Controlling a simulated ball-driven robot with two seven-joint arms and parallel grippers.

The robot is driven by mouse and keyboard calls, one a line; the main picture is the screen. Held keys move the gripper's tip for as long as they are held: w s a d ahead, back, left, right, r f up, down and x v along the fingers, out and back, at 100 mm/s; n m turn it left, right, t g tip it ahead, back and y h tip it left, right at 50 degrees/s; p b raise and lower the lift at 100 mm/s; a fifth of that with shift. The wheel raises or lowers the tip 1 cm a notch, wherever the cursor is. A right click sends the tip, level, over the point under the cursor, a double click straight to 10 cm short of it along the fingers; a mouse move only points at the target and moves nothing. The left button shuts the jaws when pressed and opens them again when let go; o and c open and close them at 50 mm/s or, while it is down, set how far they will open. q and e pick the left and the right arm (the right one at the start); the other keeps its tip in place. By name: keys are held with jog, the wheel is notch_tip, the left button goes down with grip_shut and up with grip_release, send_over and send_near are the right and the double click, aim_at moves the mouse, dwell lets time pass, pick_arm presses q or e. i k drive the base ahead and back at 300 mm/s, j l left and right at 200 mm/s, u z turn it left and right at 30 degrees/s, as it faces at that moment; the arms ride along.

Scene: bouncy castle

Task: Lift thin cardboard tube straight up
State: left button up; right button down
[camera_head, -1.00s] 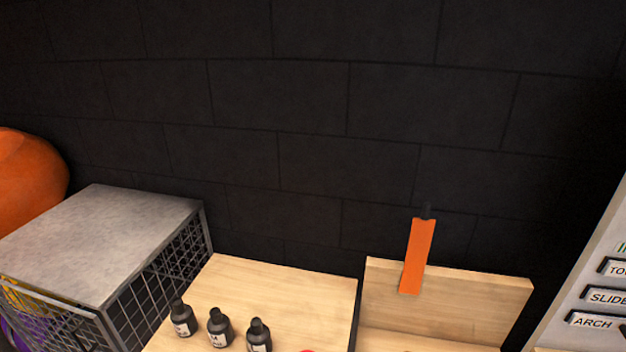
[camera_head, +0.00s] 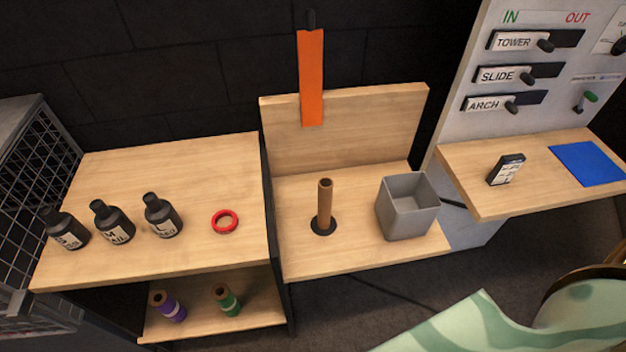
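A thin brown cardboard tube (camera_head: 325,200) stands upright on a round black base (camera_head: 323,227) on the middle wooden shelf (camera_head: 300,258). Its top end is open and nothing touches it. Neither of my grippers shows in the head view.
A grey open box (camera_head: 408,210) stands right of the tube. An orange strip (camera_head: 311,80) hangs at the backboard (camera_head: 375,130) behind it. Black bottles (camera_head: 112,222) and a red ring (camera_head: 225,221) are on the left table; purple (camera_head: 168,306) and green (camera_head: 228,300) spools sit below. A panel (camera_head: 470,120) stands right.

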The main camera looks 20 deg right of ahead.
aim_at(326, 184)
jog(key=i+j+z, duration=0.15)
jog(key=j+z, duration=0.15)
jog(key=j, duration=0.3)
jog(key=j+z, duration=0.3)
jog(key=j, duration=0.3)
